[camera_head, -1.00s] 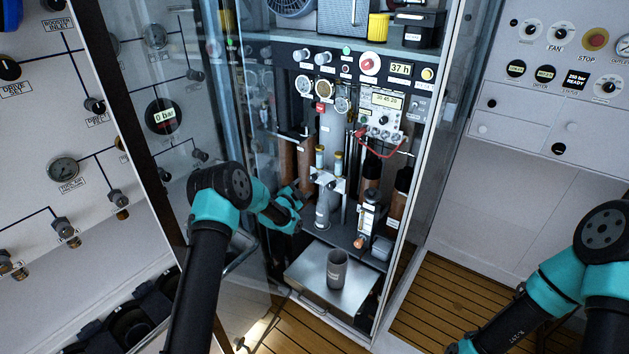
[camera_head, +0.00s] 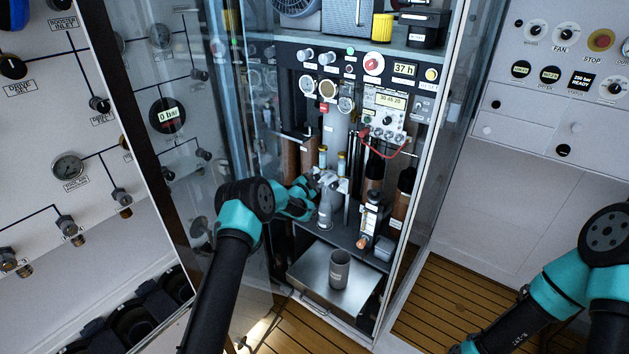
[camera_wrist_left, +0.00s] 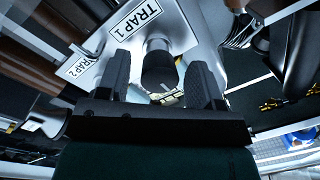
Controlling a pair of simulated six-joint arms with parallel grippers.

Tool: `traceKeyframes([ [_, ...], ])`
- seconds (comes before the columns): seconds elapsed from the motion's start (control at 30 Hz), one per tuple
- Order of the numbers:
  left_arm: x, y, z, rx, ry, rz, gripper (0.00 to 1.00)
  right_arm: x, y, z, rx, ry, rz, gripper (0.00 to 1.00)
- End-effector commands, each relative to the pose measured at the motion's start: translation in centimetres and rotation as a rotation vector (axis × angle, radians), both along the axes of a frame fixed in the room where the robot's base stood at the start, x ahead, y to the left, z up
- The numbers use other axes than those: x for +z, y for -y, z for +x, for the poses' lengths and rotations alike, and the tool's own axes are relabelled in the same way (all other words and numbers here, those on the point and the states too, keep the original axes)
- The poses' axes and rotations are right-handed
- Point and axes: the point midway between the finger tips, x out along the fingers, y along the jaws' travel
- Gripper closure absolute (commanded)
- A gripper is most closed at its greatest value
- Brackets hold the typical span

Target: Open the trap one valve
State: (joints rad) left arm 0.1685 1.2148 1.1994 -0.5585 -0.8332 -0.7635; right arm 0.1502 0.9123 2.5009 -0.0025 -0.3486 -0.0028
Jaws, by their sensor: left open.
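The trap one valve has a black knob (camera_wrist_left: 158,64) on a short metal stem. It sits beside the white "TRAP 1" label (camera_wrist_left: 136,18) on a silver block, which also shows in the head view (camera_head: 339,183). A "TRAP 2" label (camera_wrist_left: 84,66) is on the left in the wrist view. My left gripper (camera_wrist_left: 160,78) is open. Its fingers lie on either side of the black knob, with gaps showing. In the head view my left gripper (camera_head: 316,184) is at the block inside the cabinet, and its fingertips are hard to make out. My right gripper is out of view.
The cabinet's clear door (camera_head: 215,130) stands open left of my left arm. A grey cup (camera_head: 339,270) stands on a metal tray (camera_head: 312,272) below. A red cable (camera_head: 388,151) hangs above right. Gauges and a display (camera_head: 386,101) are higher up.

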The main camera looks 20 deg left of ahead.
Motion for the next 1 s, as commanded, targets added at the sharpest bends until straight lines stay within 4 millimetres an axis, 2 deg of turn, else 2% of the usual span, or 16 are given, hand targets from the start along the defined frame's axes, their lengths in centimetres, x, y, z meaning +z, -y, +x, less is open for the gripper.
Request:
traceKeyframes([
  [0.23,-0.03,0.03,0.01,0.000,0.000,-0.001,0.41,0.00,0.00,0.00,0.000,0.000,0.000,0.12],
  [0.73,-0.04,0.04,-0.01,0.000,0.000,-0.001,0.89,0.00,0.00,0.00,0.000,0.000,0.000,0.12],
  [1.0,-0.05,0.05,-0.01,-0.001,-0.007,-0.019,0.89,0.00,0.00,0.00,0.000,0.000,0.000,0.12],
])
